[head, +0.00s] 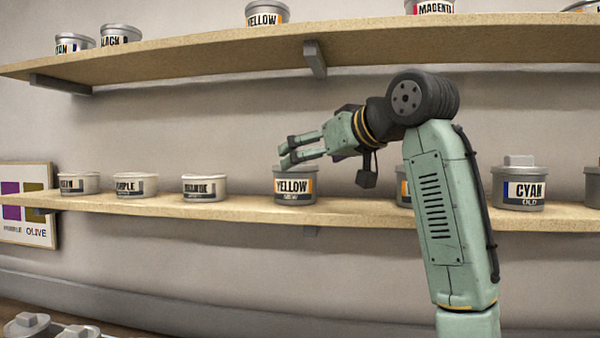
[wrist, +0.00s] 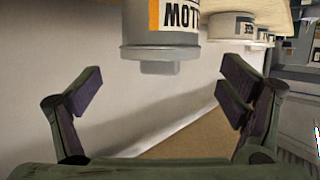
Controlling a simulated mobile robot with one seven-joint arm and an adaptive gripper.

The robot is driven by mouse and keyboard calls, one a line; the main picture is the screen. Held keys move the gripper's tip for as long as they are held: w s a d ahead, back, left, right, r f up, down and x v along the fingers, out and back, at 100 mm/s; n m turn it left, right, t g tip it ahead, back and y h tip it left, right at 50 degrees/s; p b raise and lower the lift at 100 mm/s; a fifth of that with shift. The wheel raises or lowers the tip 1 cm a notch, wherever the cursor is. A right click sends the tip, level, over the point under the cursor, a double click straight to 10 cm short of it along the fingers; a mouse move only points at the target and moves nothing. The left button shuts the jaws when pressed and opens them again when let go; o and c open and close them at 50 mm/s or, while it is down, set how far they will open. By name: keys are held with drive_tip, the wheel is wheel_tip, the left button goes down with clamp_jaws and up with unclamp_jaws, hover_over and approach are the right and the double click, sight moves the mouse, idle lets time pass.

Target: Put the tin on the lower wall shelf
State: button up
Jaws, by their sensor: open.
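A grey tin (head: 295,190) with an orange and white label reading YELLOW stands upright on the lower wall shelf (head: 345,212). My gripper (head: 289,152) is open and empty, with its fingertips just above and close to this tin's lid in the head view. In the wrist view, which is upside down, the tin (wrist: 162,25) hangs from the top edge with its lid knob pointing down. My open fingers (wrist: 163,88) are spread to either side, clear of the tin. The tin's base is out of the wrist view.
Several open or white tins (head: 205,188) stand to the left on the lower shelf. A CYAN tin (head: 520,185) stands to the right, and another tin is partly hidden behind my arm. The upper shelf (head: 190,57) holds more tins above. A colour chart (head: 38,222) hangs at left.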

drive_tip(key=b+v, duration=0.1)
drive_tip(key=v, duration=0.4)
drive_tip(key=shift+s+d+r, duration=0.15)
drive_tip(key=shift+s, duration=0.15)
